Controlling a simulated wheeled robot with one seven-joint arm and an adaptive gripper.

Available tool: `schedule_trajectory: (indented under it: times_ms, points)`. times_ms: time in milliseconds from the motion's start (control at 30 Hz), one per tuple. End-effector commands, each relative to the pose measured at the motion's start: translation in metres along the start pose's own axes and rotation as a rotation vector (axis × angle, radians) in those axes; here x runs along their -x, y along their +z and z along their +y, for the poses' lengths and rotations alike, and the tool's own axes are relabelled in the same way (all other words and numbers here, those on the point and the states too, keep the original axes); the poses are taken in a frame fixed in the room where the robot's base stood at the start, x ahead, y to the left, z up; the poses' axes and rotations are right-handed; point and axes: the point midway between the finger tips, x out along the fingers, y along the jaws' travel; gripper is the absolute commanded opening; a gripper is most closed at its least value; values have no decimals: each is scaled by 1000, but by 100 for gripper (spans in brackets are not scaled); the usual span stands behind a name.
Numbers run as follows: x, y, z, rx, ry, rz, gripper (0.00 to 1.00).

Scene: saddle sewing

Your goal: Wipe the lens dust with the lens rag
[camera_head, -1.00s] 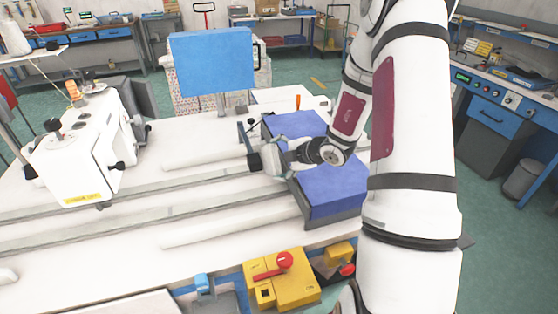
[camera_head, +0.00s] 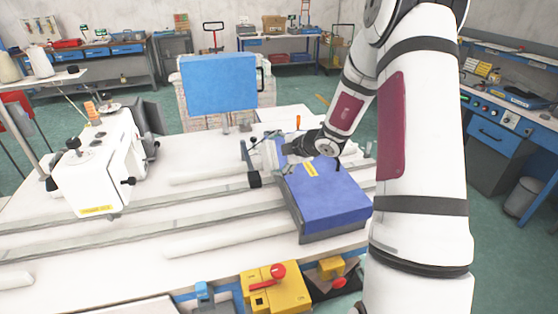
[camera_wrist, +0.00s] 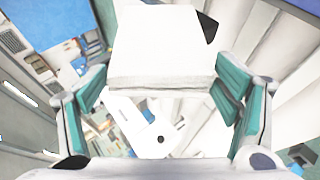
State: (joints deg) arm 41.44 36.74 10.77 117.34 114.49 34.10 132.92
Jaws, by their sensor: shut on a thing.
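My gripper (camera_wrist: 162,92) has its two teal-padded fingers on either side of a white, block-like piece (camera_wrist: 160,48) with a dark patch at its upper right. The piece looks like the folded lens rag, though the frames do not name it. In the head view my gripper (camera_head: 279,151) is at the far left end of the blue-topped box, with something white just beside it. I cannot tell whether it touches the box. No lens or lens dust can be made out.
The blue-topped box (camera_head: 330,200) bears a yellow label and lies on the white table (camera_head: 130,262) with rails. A white sewing machine (camera_head: 95,175) stands at left. A blue panel (camera_head: 218,85) stands behind. A yellow switch box (camera_head: 275,290) is at the front edge.

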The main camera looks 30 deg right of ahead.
Motion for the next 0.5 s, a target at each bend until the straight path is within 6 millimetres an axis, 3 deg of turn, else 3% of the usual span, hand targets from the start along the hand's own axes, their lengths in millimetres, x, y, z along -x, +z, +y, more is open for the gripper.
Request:
schedule_trajectory:
  times_ms: [500]
  points:
    - [25, -10, 32, 1, 0, 0, 51]
